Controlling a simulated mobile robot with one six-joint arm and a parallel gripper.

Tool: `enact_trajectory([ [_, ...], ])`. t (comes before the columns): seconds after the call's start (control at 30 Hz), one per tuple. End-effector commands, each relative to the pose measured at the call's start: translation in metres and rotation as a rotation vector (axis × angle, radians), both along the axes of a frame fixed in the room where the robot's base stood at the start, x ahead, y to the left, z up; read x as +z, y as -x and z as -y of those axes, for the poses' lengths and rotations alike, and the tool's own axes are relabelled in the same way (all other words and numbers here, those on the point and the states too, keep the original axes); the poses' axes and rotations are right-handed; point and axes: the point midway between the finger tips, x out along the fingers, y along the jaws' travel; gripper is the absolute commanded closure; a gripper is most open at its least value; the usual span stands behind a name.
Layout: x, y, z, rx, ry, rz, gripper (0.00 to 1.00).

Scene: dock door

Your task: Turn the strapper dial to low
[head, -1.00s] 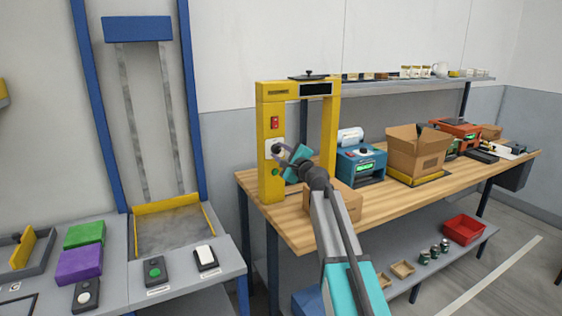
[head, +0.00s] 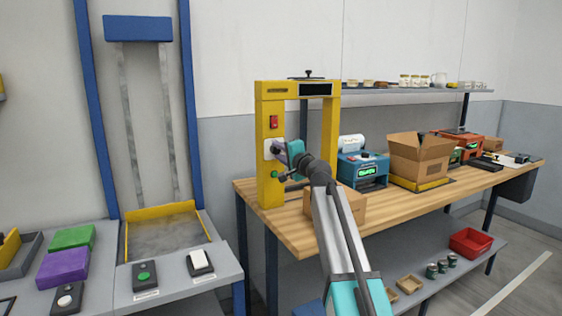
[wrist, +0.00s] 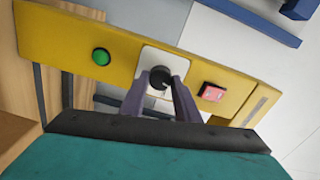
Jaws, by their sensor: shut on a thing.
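The yellow strapper frame (head: 271,110) stands at the left end of the wooden bench. Its dark round dial (wrist: 160,78) sits on a white plate (wrist: 147,62) between a green button (wrist: 101,56) and a red switch (wrist: 211,92). My gripper (wrist: 160,82) is shut on the dial, one finger on each side. In the head view my gripper (head: 281,148) reaches the plate from the right and hides most of the dial. The dial's markings are too small to read.
A cardboard box (head: 350,203) lies beside the strapper's foot, close to my arm. A blue machine (head: 364,170) and an open carton (head: 418,158) stand farther right on the bench. A grey table (head: 180,294) with buttons is at the left.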

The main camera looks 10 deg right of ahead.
Motion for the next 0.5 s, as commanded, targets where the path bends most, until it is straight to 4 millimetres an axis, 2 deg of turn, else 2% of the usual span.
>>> enact_trajectory([
  [0.5, -0.0005, -0.0008, 0.0004, -0.003, 0.295, 0.099, 0.94],
])
